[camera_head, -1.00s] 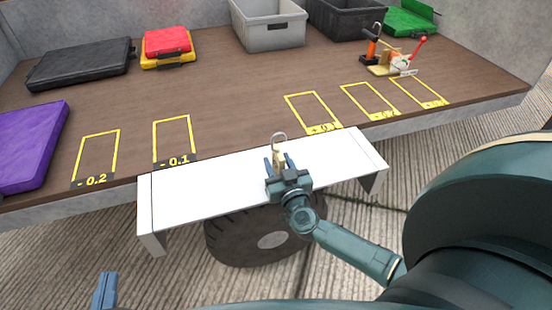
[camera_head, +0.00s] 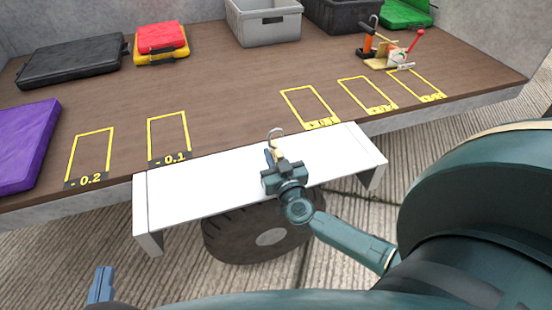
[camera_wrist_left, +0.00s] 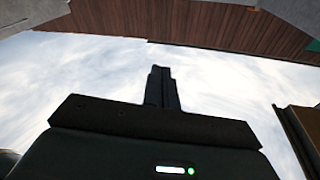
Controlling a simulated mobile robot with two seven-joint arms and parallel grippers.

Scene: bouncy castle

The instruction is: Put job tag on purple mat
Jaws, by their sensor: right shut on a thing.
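The purple mat (camera_head: 25,145) lies at the left end of the brown deck. The job tag (camera_head: 276,147), a small tan piece with a grey hook on top, stands out above the white shelf. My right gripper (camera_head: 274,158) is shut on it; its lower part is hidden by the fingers. My left gripper (camera_head: 102,284) is far from both, at the bottom left; in the left wrist view its fingers (camera_wrist_left: 161,85) are together with nothing between them.
The white shelf (camera_head: 200,190) is otherwise clear. Yellow outlined slots (camera_head: 90,155) line the deck's front. A black case (camera_head: 70,62), a red and yellow case (camera_head: 162,42), a grey crate (camera_head: 265,28) and a clamp tool (camera_head: 390,55) stand behind. The deck's middle is free.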

